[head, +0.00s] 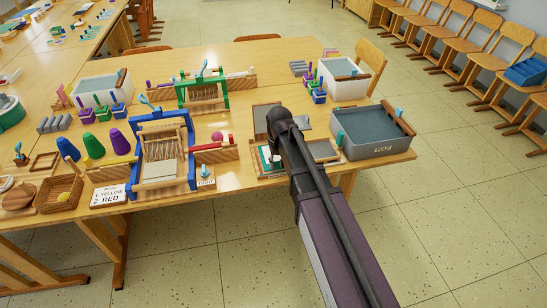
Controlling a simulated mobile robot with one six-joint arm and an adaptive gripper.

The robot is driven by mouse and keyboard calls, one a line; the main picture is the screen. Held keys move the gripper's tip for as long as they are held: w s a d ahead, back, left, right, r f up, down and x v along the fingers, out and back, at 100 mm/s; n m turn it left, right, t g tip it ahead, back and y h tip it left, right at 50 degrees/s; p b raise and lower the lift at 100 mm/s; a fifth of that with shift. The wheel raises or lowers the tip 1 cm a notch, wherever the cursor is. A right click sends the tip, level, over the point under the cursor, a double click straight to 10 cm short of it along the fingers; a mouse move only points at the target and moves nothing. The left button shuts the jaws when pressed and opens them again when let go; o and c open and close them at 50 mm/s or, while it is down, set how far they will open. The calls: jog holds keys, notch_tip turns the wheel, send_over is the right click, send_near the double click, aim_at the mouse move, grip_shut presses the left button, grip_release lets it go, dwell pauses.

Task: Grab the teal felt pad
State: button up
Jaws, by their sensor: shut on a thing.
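A teal felt pad (265,154) shows as a small patch beside my arm's end, over a wooden-framed tray at the right part of the front table. It is partly hidden by my arm. My gripper (271,150) is at the pad, below the dark wrist, and is shut on it. The fingertips are small and mostly covered by my arm, so the exact grip is hard to see.
A grey tub (372,148) stands to the right near the table's end. A blue loom frame (160,158) and a small card stand (206,178) are to the left. A green loom frame (203,92) and a white tub (343,80) stand behind.

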jog(key=shift+r, duration=0.2)
notch_tip(320, 180, up, 4)
jog(key=p, duration=0.4)
jog(key=shift+f, duration=0.2)
jog(key=s+d, duration=0.2)
jog(key=s, duration=0.5)
jog(key=s+d+p, duration=0.1)
jog(key=s+d, duration=0.2)
jog(key=s, duration=0.5)
jog(key=shift+d+r, duration=0.35)
jog(key=shift+r, duration=0.1)
jog(key=shift+w+r, duration=0.1)
jog(key=shift+r, duration=0.05)
